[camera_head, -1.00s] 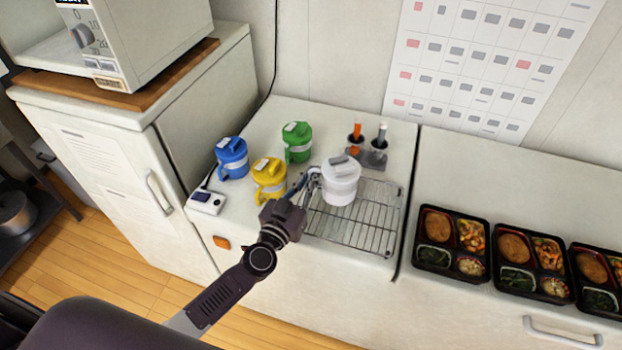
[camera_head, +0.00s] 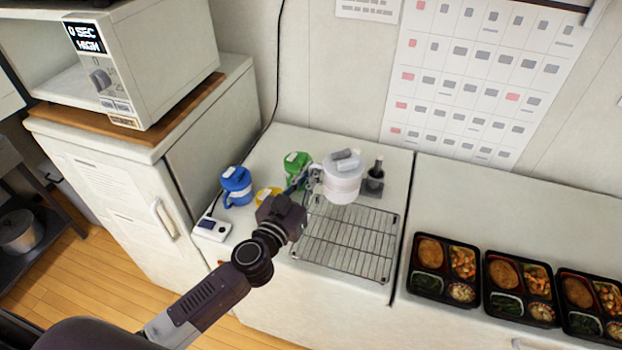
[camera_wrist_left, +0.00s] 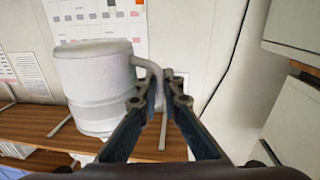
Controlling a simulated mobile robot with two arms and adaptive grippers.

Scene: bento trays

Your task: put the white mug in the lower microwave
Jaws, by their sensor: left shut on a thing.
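The white mug (camera_head: 342,180) has a lid and a side handle. My left gripper (camera_head: 312,178) is shut on its handle and holds it upright above the back part of the wire rack. In the left wrist view, the mug (camera_wrist_left: 93,90) is at the left and the fingers (camera_wrist_left: 160,95) close around its handle. A microwave (camera_head: 160,62) stands on a wooden board at the upper left, its front showing a display and a knob. My right gripper is not in view.
Blue (camera_head: 236,184), green (camera_head: 297,166) and yellow mugs (camera_head: 266,197) stand left of the wire rack (camera_head: 350,245); my arm partly hides the yellow one. A holder with bottles (camera_head: 374,180) is behind the rack. Bento trays (camera_head: 445,266) line the right counter.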

